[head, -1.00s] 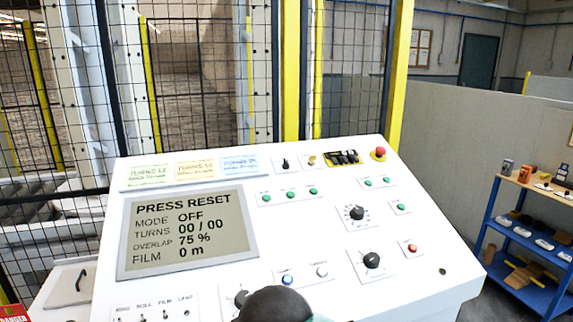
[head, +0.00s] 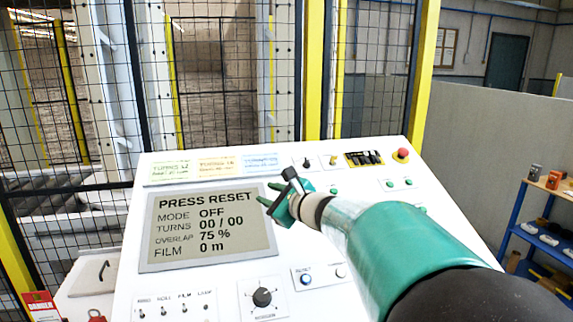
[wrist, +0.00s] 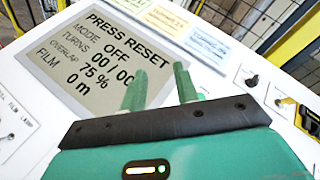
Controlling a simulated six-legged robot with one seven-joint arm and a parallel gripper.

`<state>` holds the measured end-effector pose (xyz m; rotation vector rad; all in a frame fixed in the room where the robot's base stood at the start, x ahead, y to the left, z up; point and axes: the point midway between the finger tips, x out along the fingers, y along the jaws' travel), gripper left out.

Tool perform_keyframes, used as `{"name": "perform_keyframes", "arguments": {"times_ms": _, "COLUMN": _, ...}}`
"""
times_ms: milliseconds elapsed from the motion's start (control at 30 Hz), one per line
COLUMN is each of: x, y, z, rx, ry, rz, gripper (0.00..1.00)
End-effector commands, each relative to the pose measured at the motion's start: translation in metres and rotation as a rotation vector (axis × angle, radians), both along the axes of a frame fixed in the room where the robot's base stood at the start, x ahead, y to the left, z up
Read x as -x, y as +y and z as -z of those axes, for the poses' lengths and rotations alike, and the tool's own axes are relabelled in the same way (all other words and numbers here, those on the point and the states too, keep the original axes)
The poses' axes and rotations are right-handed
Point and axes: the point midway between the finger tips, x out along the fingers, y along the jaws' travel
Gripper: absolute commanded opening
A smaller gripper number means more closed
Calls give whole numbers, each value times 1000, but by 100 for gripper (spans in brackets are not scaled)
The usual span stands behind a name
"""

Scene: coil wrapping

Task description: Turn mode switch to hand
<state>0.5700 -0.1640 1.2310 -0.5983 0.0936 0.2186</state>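The white control panel (head: 225,287) has a screen (head: 208,227) reading PRESS RESET, MODE OFF, TURNS 00 / 00, OVERLAP 75 %, FILM 0 m. A small black rotary switch (head: 306,164) sits at the panel's top; it also shows right of my gripper in the wrist view (wrist: 252,80). A black dial (head: 262,297) sits below the screen. I cannot read which control is labelled mode. My gripper (head: 268,194) is open and empty, over the screen's right edge, left of and nearer than the black switch. In the wrist view its fingers (wrist: 160,85) stand apart. My arm hides the panel's right-middle controls.
A blue button (head: 305,279) sits below my arm. Mesh fencing (head: 215,75) stands behind the panel. A blue shelf (head: 520,225) stands at right.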

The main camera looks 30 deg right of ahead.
Motion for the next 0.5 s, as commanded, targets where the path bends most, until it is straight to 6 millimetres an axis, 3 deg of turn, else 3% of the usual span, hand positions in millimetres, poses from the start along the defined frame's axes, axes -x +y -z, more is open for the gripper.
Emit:
{"name": "perform_keyframes", "arguments": {"times_ms": 33, "x": -10, "y": -30, "z": 2, "rx": -92, "ry": -14, "rz": 83, "gripper": 31}}
{"name": "perform_keyframes", "arguments": {"times_ms": 100, "x": -19, "y": -71, "z": 3, "rx": -230, "ry": -49, "rz": 199, "gripper": 31}}
{"name": "perform_keyframes", "arguments": {"times_ms": 233, "x": -27, "y": -136, "z": 8, "rx": -437, "ry": -116, "rz": 376, "gripper": 31}}
{"name": "perform_keyframes", "arguments": {"times_ms": 333, "x": -27, "y": -167, "z": 11, "rx": -535, "ry": -157, "rz": 458, "gripper": 31}}
{"name": "perform_keyframes", "arguments": {"times_ms": 500, "x": -29, "y": -183, "z": 13, "rx": -588, "ry": -180, "rz": 499, "gripper": 31}}
